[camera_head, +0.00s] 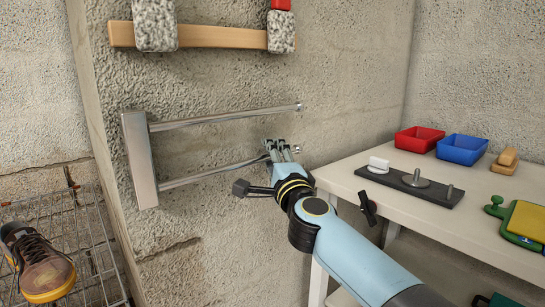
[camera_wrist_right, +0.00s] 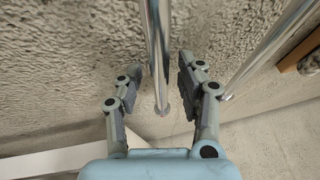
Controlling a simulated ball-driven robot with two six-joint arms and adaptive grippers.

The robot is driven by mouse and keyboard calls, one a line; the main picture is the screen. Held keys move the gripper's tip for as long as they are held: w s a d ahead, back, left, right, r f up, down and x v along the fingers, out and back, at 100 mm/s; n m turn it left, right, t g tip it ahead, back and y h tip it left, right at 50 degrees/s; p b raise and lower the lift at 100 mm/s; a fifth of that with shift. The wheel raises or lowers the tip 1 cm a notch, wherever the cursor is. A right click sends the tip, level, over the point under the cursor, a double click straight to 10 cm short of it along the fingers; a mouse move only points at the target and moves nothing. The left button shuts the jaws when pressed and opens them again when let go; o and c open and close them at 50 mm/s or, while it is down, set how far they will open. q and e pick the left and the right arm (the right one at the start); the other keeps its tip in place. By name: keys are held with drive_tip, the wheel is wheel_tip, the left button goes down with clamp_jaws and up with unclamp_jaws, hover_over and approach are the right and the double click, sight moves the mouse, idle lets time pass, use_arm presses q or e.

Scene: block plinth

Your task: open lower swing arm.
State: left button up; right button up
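A metal bracket (camera_head: 140,160) is fixed at the left of the rough wall block. Two chrome bars extend from it to the right: the upper swing arm (camera_head: 225,116) and the lower swing arm (camera_head: 210,175). The upper swing arm (camera_wrist_right: 268,50) is to the right there. My left gripper is not in view.
A wooden shelf (camera_head: 210,36) bearing stone-like blocks is above. A white table (camera_head: 450,200) at right holds a red bin (camera_head: 418,139), a blue bin (camera_head: 462,149) and a black peg board (camera_head: 410,186). A wire basket (camera_head: 85,240) with a shoe (camera_head: 40,265) is at lower left.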

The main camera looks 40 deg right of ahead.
drive_tip(key=shift+c, duration=0.4)
clamp_jaws()
drive_tip(key=shift+s, duration=0.15)
